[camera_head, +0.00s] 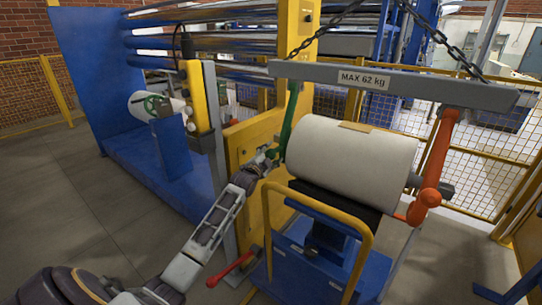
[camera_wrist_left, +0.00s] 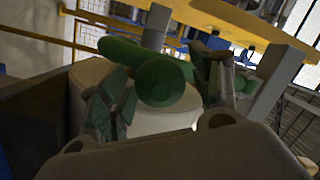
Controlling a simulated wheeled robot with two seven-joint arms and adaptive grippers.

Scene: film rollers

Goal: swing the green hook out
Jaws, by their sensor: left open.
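The green hook (camera_head: 289,118) hangs from the left end of the grey lifting beam (camera_head: 390,86), beside the left end of the white film roll (camera_head: 350,155). My left gripper (camera_head: 273,156) is open at the hook's lower part. In the left wrist view the green hook (camera_wrist_left: 160,80) shows its round end between the two spread fingers, with the pale roll behind. I cannot tell whether a finger touches it. The orange hook (camera_head: 431,170) hangs from the beam's right end, by the roll's right end. My right gripper is not in view.
The roll rests on a blue cart with a yellow handle (camera_head: 368,245). A red lever (camera_head: 232,268) sticks out at its lower left. A yellow machine post (camera_head: 245,160) stands close behind my gripper. Chains (camera_head: 325,30) hold the beam. Floor at left is clear.

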